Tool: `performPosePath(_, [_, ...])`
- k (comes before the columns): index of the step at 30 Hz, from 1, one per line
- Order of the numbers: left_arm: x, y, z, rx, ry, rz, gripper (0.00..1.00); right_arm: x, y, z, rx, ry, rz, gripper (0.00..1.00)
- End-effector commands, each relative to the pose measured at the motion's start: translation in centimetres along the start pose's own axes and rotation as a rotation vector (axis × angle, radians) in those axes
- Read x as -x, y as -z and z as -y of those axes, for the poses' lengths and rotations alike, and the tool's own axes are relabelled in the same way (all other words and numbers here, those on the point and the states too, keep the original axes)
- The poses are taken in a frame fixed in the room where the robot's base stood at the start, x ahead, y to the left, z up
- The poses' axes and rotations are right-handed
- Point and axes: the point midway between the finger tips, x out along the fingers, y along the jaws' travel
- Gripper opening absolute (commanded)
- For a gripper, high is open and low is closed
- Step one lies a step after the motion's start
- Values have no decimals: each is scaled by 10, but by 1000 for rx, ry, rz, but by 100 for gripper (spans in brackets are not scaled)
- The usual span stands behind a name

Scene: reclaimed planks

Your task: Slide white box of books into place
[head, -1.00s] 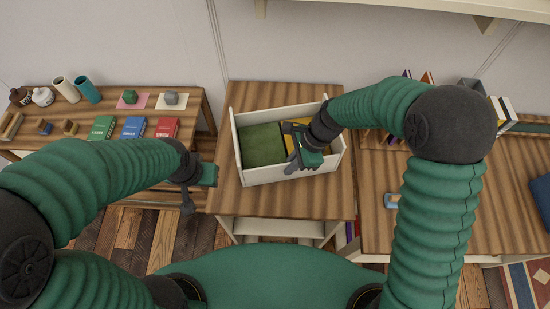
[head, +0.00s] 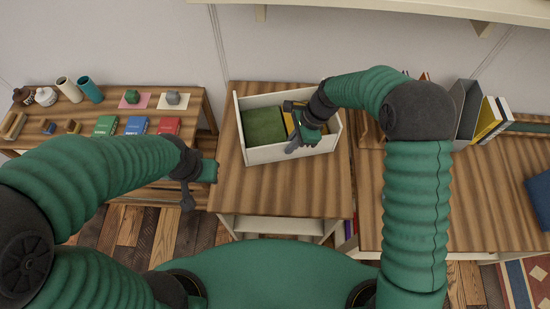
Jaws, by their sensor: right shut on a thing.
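The white box (head: 262,155) stands upright on the middle wooden table (head: 285,190), back from its front edge. It is open at the top. A green book (head: 263,126) lies in its left part, and a yellow book (head: 289,122) shows beside it, partly hidden by my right gripper. My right gripper (head: 297,146) reaches down at the box's front wall and is shut on the box. My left gripper (head: 194,190) is at the table's left edge, apart from the box; its finger gap is not clear.
A lower left table holds green, blue and red books (head: 137,125), jars (head: 46,96) and cylinders (head: 89,89). The right table (head: 475,190) carries upright books (head: 490,118) and a grey holder (head: 466,112). The middle table's front is clear. A shelf (head: 400,8) overhangs the wall.

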Motion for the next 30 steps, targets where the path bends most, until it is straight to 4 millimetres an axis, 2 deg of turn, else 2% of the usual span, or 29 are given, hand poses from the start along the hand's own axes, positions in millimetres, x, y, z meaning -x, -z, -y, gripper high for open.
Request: performPosePath(30, [7, 2, 0, 0, 0, 0, 31, 7, 16, 70, 0, 5, -1, 0])
